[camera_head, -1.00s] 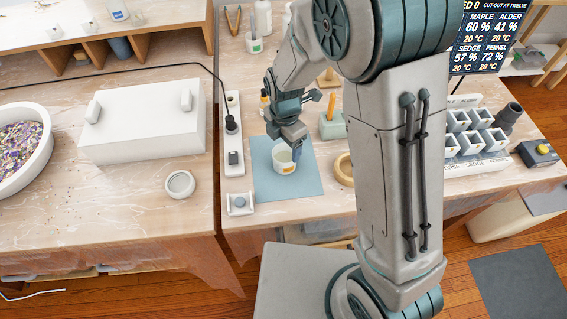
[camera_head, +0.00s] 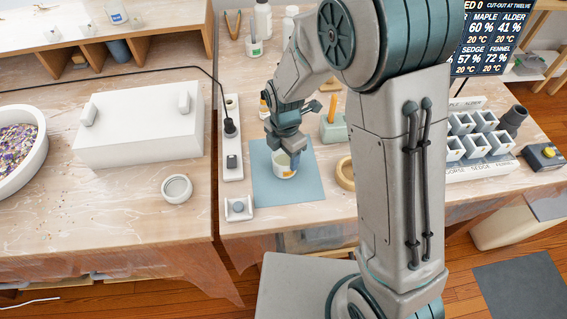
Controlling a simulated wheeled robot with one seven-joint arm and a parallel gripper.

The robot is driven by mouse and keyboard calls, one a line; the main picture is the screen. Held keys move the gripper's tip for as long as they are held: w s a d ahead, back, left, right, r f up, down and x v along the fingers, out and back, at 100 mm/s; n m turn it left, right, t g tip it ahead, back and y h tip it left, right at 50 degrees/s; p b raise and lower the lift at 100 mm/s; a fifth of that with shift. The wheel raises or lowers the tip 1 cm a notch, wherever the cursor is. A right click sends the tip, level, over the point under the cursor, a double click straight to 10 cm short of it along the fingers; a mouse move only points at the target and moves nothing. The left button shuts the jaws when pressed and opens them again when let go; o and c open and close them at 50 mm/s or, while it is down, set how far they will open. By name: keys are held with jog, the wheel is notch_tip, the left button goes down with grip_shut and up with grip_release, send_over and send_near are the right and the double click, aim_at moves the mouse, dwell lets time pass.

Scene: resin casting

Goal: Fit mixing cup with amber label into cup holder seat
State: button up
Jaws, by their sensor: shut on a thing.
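The mixing cup with the amber label (camera_head: 284,171) is white and stands upright on, or just above, the blue mat (camera_head: 309,190). Its amber patch faces the camera. My gripper (camera_head: 292,157) points down at the cup's rim and is shut on its right side; the fingers are partly hidden by the wrist and small in this view. A round white ring with a hollow middle (camera_head: 177,189) sits on the left table, and a tan ring (camera_head: 344,174) lies right of the mat. I cannot tell for sure which one is the cup holder seat.
A white box (camera_head: 138,128) stands on the left table. A power strip (camera_head: 233,150) and a small white holder (camera_head: 239,208) lie left of the mat. A green block (camera_head: 332,128) and a white compartment rack (camera_head: 476,138) stand to the right. A gap separates the tables.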

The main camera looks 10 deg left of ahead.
notch_tip(320, 180, up, 6)
jog(key=p, duration=0.4)
dwell(0.5)
